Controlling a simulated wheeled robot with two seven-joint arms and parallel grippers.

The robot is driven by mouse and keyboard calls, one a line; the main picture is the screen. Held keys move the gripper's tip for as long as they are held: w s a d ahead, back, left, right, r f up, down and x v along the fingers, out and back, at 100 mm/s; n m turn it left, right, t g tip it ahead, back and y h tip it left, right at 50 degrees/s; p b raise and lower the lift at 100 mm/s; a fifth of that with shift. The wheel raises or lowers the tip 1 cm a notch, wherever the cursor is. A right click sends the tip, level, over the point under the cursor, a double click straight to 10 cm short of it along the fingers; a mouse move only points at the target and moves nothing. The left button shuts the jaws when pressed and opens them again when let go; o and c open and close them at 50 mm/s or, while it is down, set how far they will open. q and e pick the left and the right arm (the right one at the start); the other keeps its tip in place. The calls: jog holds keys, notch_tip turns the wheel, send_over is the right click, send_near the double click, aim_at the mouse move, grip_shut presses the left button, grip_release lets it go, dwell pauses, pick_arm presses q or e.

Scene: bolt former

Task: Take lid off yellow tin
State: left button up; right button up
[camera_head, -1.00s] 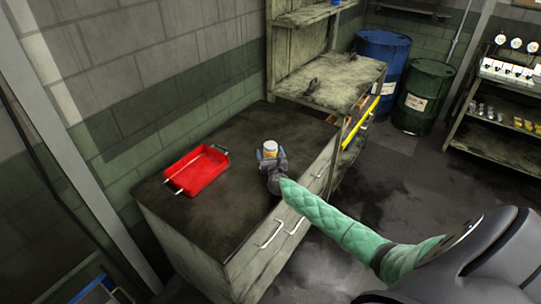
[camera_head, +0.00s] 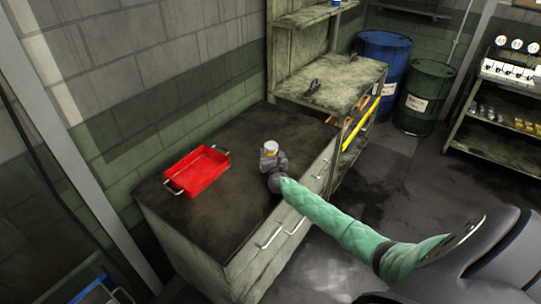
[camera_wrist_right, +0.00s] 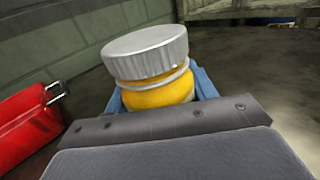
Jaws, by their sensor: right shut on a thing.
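The yellow tin (camera_wrist_right: 160,94) stands upright in the right wrist view, with a silver ridged lid (camera_wrist_right: 146,52) on top and a pale rim just under it. The lid looks slightly tilted in this view. My right gripper (camera_head: 270,158) is at the tin on the workbench; its blue fingers are on either side of the yellow body, below the lid, and it is shut on the tin. The lid (camera_head: 270,146) shows small in the head view. The fingertips' far ends are hidden behind the tin. My left gripper is not in view.
A red tray (camera_head: 197,170) with metal handles lies left of the tin on the dark workbench (camera_head: 225,210). A shelf unit (camera_head: 330,80) stands behind it. Blue (camera_head: 380,60) and green (camera_head: 424,95) barrels stand at the back. Bench top around the tin is largely clear.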

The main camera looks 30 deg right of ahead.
aim_at(270, 146)
jog(key=shift+r, duration=0.4)
notch_tip(270, 146, up, 3)
jog(key=shift+f+b, duration=0.2)
jog(key=shift+b, duration=0.25)
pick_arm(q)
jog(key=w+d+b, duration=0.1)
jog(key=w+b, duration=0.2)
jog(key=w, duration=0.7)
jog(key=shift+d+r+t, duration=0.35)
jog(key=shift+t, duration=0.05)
pick_arm(e)
jog(key=s+d+r, duration=0.7)
jog(key=s+d, duration=0.1)
jog(key=shift+s+d+r, duration=0.15)
jog(key=shift+r, duration=0.05)
jog(key=o, duration=0.3)
jog(key=c, duration=0.6)
